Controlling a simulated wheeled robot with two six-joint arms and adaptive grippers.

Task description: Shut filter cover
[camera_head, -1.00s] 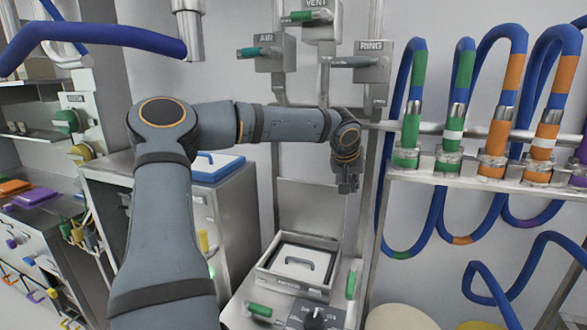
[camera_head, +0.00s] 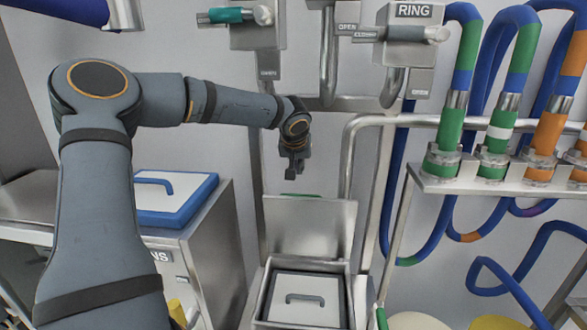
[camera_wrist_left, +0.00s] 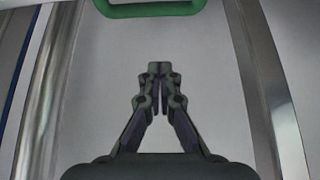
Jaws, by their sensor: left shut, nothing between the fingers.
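The filter cover (camera_head: 308,229) is a grey metal lid standing open and upright at the back edge of the filter box (camera_head: 262,306). A green handle (camera_head: 299,196) shows at its top edge. Inside the open box lies a white panel with a grey handle (camera_head: 305,298). My left gripper (camera_head: 293,172) is above the cover's top edge, shut and empty, apart from it. In the left wrist view the shut fingers (camera_wrist_left: 160,72) point toward a green handle (camera_wrist_left: 150,8) at the top edge, without touching it. My right gripper is not in view.
A steel cabinet with a blue-rimmed white lid (camera_head: 170,198) stands left of the box. A hose rack (camera_head: 500,186) with green and orange hose ends is on the right. A steel pipe frame (camera_head: 350,135) and the RING valve box (camera_head: 413,30) are behind.

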